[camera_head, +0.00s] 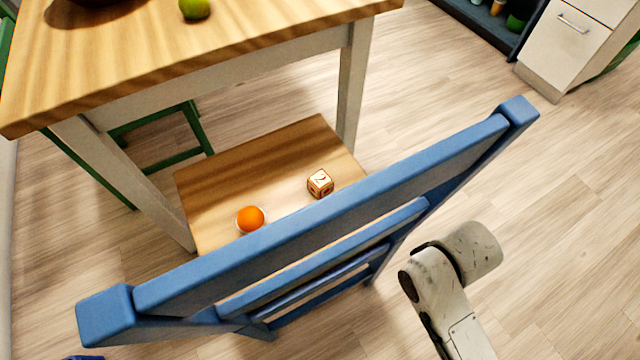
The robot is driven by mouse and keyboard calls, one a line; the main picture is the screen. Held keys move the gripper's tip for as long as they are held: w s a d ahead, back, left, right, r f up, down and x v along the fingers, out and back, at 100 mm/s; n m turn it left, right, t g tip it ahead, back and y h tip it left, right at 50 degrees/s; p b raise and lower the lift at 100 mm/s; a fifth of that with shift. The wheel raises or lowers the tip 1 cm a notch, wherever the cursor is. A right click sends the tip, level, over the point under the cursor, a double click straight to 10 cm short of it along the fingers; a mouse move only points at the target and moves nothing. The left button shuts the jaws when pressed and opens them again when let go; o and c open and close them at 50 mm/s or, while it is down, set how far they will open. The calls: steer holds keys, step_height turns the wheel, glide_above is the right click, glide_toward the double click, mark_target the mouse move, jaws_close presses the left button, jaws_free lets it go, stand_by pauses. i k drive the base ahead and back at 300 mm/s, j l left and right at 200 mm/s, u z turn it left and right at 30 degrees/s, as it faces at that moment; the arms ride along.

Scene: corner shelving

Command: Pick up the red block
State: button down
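A small toy block (320,184) with cream faces, reddish-brown edges and a "2" on top sits on the wooden seat (235,170) of a blue chair. It is the only block I see, and it is not plainly all red. It lies close behind the chair's blue backrest (330,205), which stands between it and me. Part of my arm shows at the lower right, to the right of the chair and apart from the block. My gripper's fingers are not in view.
An orange ball-like thing (250,218) with a pale rim lies left of the block. A wooden table (230,40) stands over the seat's far side, with a green fruit (194,8) on it. Open floor (440,110) lies to the right; a white cabinet (565,45) stands at top right.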

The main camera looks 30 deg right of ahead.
mark_target(320, 183)
steer(key=i+l+z, duration=0.1)
steer(key=z, duration=0.35)
steer(key=i+l+z, duration=0.1)
steer(key=z, duration=0.35)
steer(key=i+l+z, duration=0.1)
steer(key=i, duration=0.25)
steer(key=i+l, duration=0.15)
steer(key=i, duration=0.2)
steer(key=k+l+z, duration=0.05)
